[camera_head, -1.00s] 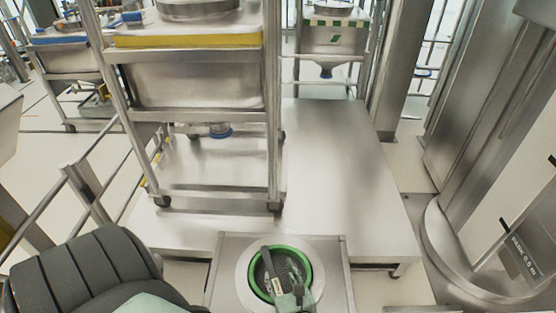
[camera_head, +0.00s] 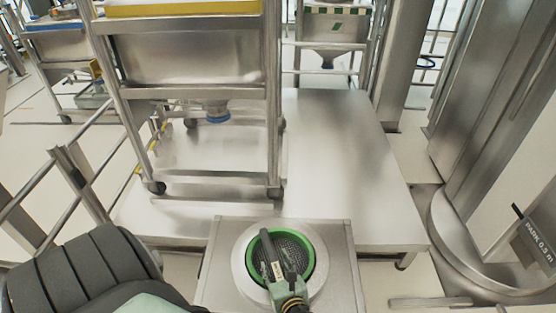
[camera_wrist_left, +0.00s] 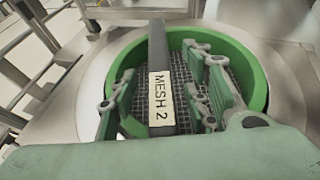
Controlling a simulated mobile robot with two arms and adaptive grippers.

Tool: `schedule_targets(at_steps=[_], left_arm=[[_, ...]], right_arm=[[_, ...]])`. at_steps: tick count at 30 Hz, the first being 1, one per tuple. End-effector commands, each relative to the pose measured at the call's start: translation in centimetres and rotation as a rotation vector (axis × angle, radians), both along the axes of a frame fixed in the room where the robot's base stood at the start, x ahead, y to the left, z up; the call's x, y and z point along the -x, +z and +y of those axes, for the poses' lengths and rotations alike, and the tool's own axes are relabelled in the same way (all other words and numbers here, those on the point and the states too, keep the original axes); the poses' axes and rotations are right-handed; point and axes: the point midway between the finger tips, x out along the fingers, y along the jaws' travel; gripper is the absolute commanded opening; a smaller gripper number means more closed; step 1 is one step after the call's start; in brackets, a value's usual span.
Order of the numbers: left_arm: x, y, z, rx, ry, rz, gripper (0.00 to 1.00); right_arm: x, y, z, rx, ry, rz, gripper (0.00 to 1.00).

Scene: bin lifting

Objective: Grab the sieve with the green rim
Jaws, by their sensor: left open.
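The sieve with the green rim (camera_head: 309,256) sits in a round opening in a steel stand at the bottom middle of the head view. A dark bar handle labelled MESH 2 (camera_wrist_left: 161,100) crosses its grey mesh; the rim also shows in the left wrist view (camera_wrist_left: 255,75). My left gripper (camera_head: 286,284) is over the near part of the sieve. In the left wrist view, its green fingers (camera_wrist_left: 160,65) are open, one on each side of the handle, with visible gaps. My palm hides the near rim. My right gripper is not in view.
The square steel stand (camera_head: 335,235) surrounds the sieve. Behind it is a low steel platform (camera_head: 340,150) with a wheeled bin frame (camera_head: 272,110) on its left part. Railings (camera_head: 80,180) stand at left and a large steel column (camera_head: 480,130) at right.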

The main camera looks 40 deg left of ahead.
Motion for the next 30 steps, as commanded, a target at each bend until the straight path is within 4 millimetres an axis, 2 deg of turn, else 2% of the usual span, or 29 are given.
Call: schedule_targets(at_steps=[3,6,14,27,30], left_arm=[[-0.8,-0.7,1.5,-0.001,0.001,0.000,0.44],[-1.2,-1.0,2.1,0.000,0.000,0.000,0.44],[-1.3,-1.1,2.2,0.001,0.000,0.000,0.43],[-1.3,-1.1,2.2,0.001,0.000,0.000,0.04],[-1.3,-1.1,2.2,0.001,0.000,0.000,0.00]], right_arm=[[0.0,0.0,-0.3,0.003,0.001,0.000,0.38],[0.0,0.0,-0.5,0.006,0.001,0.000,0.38],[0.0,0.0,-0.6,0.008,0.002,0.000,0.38],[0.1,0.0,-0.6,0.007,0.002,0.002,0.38],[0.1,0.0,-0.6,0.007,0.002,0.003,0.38]])
